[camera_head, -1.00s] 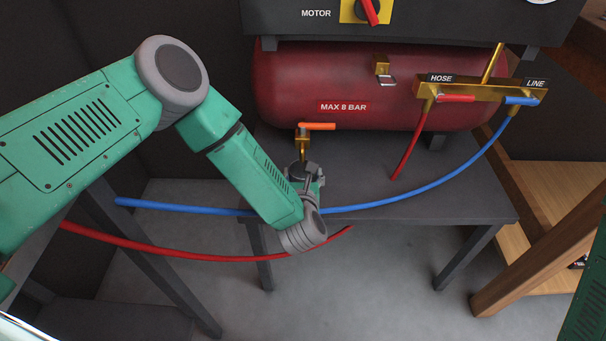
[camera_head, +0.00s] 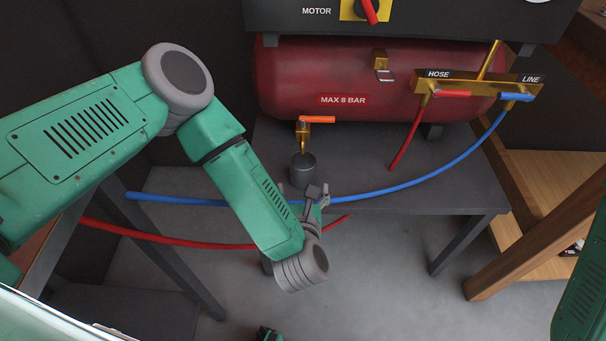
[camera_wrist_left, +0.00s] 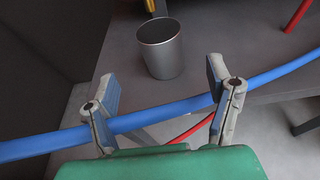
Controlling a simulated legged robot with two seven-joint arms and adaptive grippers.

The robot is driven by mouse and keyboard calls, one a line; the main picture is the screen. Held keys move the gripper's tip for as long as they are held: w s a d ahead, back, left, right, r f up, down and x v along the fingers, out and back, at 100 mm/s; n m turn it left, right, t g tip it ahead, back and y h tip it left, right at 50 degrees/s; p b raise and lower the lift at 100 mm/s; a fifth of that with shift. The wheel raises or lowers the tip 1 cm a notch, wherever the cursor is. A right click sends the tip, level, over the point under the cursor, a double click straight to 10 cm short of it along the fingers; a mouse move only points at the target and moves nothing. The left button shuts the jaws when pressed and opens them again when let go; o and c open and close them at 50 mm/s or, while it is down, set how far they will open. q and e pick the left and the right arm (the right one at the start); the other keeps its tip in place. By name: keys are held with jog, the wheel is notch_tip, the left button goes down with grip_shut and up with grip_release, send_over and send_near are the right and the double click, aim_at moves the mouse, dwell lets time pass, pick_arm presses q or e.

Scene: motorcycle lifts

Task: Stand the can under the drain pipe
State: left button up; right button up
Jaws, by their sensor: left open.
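The can (camera_head: 303,172) is a small dark grey metal cup, standing upright on the dark bench. In the head view it shows directly below the end of the brass drain pipe (camera_head: 302,143), which has an orange lever. In the left wrist view the can (camera_wrist_left: 161,50) has an open top and stands beyond my fingers. My left gripper (camera_head: 318,190) is open and empty, in front of the can and apart from it. Its two blue-padded fingers (camera_wrist_left: 160,85) are spread wide.
The red tank (camera_head: 345,75) stands behind the can. A blue hose (camera_head: 420,183) crosses the bench front and passes by my left gripper; a red hose (camera_head: 190,240) hangs lower. Bare bench top (camera_head: 385,160) lies right of the can.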

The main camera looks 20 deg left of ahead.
pick_arm(q)
jog(key=shift+s+d+r, duration=0.15)
jog(key=shift+s, duration=0.3)
jog(key=s+a+f+m+g+h, duration=0.1)
jog(key=s+f+m+g+h, duration=0.4)
jog(key=m, duration=0.7)
jog(key=s+a+f+m+g+h, duration=0.1)
jog(key=s+f+m, duration=0.2)
jog(key=s+m, duration=0.65)
jog(key=s+a+m+g+y, duration=0.1)
jog(key=s+a+m+g, duration=0.6)
jog(key=m, duration=1.1)
jog(key=s+a+r, duration=0.1)
jog(key=s+a, duration=0.3)
jog(key=a, duration=0.2)
jog(key=shift+y, duration=0.4)
jog(key=shift+s+m, duration=0.1)
jog(key=shift+m, duration=0.15)
